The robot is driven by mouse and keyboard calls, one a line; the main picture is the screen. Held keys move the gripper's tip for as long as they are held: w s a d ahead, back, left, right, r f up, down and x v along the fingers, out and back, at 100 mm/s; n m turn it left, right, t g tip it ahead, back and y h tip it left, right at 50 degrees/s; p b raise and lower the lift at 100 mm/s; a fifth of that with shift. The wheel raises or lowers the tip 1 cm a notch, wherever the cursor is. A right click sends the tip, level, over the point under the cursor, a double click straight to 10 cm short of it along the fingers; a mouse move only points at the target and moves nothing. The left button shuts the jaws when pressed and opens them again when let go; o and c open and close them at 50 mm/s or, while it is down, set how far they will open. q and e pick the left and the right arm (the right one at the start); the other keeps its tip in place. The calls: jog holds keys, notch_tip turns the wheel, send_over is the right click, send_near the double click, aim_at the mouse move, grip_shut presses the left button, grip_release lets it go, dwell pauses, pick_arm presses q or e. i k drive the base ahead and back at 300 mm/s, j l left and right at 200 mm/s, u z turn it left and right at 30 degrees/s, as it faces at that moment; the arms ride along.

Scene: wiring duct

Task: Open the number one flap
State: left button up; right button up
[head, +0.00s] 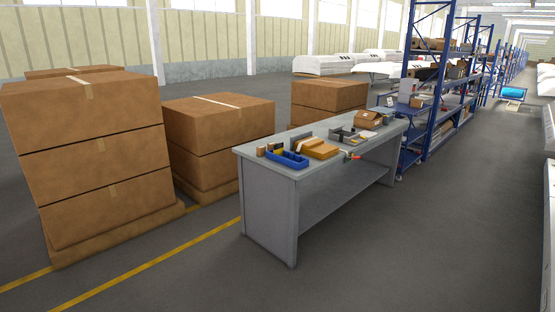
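I cannot make out a flap marked number one in the head view. A pale, upright structure (549,240) is cut off by the right edge of the picture, and I cannot tell what it is. Long white curved bodies (324,64) stand far back near the wall, too small to show any flap or number. Neither of my grippers is in view.
A grey workbench (270,212) with a blue bin (287,159) and boxes stands in the middle. Stacked cartons (95,165) stand on the left. Blue shelving (437,90) stands behind the bench. The grey floor (420,250) at front right is clear.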

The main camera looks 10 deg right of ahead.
aim_at(363, 114)
jog(key=i+l+z, duration=0.45)
jog(key=i+z, duration=0.45)
jog(key=i, duration=0.15)
jog(key=i+z, duration=0.4)
jog(key=i, duration=0.15)
jog(key=i+j+z, duration=0.2)
jog(key=i+z, duration=0.25)
jog(key=i+l, duration=0.1)
jog(key=i, duration=1.25)
jog(key=i+u, duration=0.1)
jog(key=i, duration=1.3)
jog(key=i+u, duration=0.3)
jog(key=i, duration=0.2)
jog(key=i+u, duration=0.3)
jog(key=i, duration=0.15)
jog(key=i+l+u, duration=0.15)
jog(key=i+u, duration=0.15)
jog(key=i, duration=0.2)
jog(key=i+l+u, duration=0.25)
jog(key=i, duration=0.2)
jog(key=i+l+u, duration=1.2)
jog(key=l, duration=0.25)
jog(key=i+j+z, duration=0.1)
jog(key=i, duration=0.05)
